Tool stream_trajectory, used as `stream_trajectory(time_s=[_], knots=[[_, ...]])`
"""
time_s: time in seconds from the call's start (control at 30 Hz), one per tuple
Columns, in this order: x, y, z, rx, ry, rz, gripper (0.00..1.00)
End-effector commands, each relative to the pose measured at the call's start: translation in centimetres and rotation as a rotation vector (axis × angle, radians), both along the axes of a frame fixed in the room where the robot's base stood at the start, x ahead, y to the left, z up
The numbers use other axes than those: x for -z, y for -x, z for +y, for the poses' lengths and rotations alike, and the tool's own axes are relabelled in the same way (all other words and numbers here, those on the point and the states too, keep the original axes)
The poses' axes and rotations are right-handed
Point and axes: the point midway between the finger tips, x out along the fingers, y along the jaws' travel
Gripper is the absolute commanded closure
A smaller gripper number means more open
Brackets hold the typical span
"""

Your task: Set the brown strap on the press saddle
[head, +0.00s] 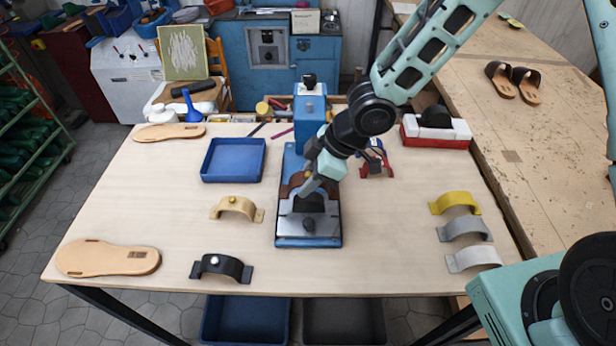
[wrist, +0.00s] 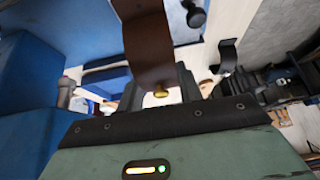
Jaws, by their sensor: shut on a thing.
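The brown strap (head: 291,184) is at the blue press (head: 291,160) in the middle of the table. In the wrist view the brown strap (wrist: 147,45) hangs between my fingers, with a brass stud (wrist: 160,92) at its near end. My gripper (head: 308,188) is shut on the strap over the press. The press saddle (head: 309,204) is dark, above a grey metal plate, and partly hidden by my gripper and the strap. I cannot tell whether the strap touches the saddle.
A blue tray (head: 234,178), a tan strap (head: 237,205) and a black strap (head: 221,265) lie left of the press. Yellow (head: 456,200) and grey straps (head: 466,228) line the right edge. A red-and-white block (head: 436,134) stands at the back right. Front middle is clear.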

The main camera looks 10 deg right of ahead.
Motion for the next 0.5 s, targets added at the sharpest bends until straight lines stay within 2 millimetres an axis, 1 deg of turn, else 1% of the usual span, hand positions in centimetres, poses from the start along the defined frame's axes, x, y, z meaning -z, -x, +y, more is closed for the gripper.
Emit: stream_trajectory(time_s=[0.03,0.4,0.5], knots=[[1.0,0.0,0.0,0.000,0.000,0.000,0.86],[4.3,0.0,0.0,-0.001,0.000,0.000,0.86],[4.9,0.0,0.0,0.000,0.000,0.001,0.86]])
